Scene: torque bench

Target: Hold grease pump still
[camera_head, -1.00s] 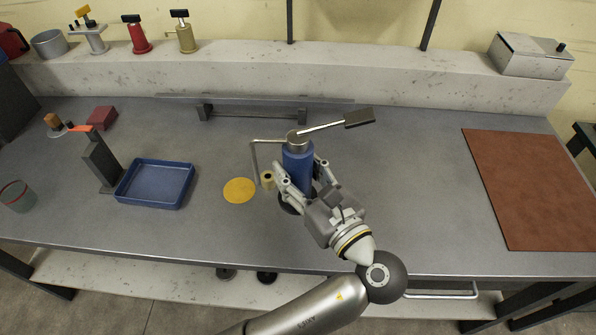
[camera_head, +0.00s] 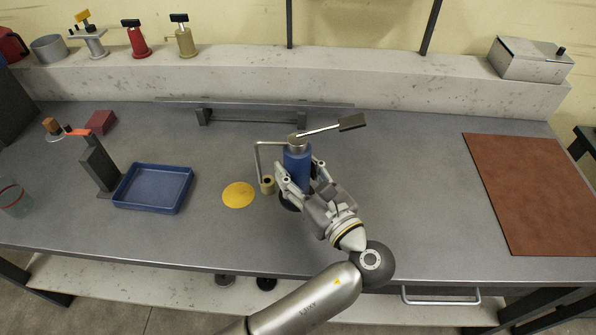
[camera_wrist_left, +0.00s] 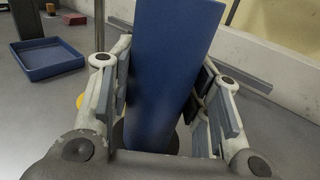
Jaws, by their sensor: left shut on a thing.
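The grease pump (camera_head: 297,163) is a blue cylinder with a grey head, a long lever with a dark grip and a bent grey spout pipe. It stands upright on the bench, its dark base partly hidden by my gripper. My left gripper (camera_head: 296,178) is shut on the blue body, with one finger on each side. In the left wrist view the blue body (camera_wrist_left: 165,70) fills the space between the fingers and leans slightly in the picture. My right gripper is not in view.
A yellow disc (camera_head: 238,195) lies left of the pump, with a blue tray (camera_head: 153,208) beyond it. A brown mat (camera_head: 535,190) lies at the right. A low dark rail (camera_head: 250,118) is behind. The bench between pump and mat is clear.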

